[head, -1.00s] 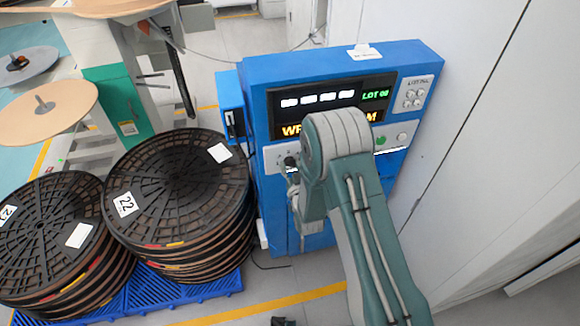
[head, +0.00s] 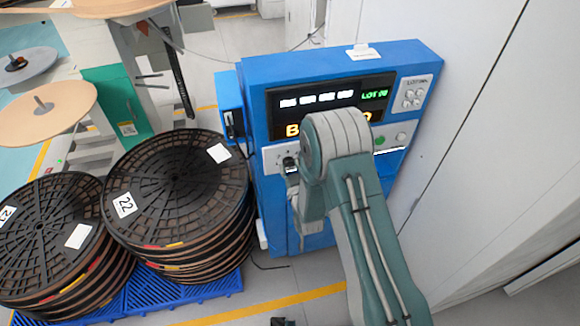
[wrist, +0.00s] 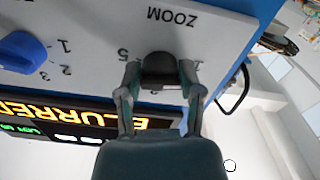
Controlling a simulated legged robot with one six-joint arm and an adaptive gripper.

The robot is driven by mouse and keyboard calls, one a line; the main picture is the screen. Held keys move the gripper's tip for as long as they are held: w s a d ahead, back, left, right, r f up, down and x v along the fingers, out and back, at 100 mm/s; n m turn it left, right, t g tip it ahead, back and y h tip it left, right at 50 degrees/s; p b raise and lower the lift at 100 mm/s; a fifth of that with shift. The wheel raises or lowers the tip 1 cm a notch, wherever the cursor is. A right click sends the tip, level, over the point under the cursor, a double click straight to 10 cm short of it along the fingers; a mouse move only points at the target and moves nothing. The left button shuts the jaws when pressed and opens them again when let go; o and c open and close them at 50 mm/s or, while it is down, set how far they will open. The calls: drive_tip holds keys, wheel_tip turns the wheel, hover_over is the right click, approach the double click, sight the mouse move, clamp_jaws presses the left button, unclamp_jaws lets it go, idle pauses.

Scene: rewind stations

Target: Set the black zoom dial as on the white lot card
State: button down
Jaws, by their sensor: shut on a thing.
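The black zoom dial (wrist: 160,68) is on the white panel of the blue machine, under the upside-down word ZOOM in the wrist view. My gripper (wrist: 161,80) is shut on it, one finger on each side. A 5 shows left of the dial; the mark to its right is partly hidden by a finger. The pointer direction is unclear. In the head view my gripper (head: 291,165) is at the panel's left end, partly behind my arm. A white lot card (head: 363,52) stands on the machine's top; its print is too small to read.
A blue knob (wrist: 22,50) with numbers sits beside the dial. The display (wrist: 70,115) shows orange letters reading like BLURRED. Stacked black reels (head: 180,175) stand close on the left.

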drive_tip(key=shift+r, duration=0.1)
drive_tip(key=shift+c, duration=1.3)
unclamp_jaws()
drive_tip(key=shift+a, duration=0.1)
drive_tip(key=v, duration=1.2)
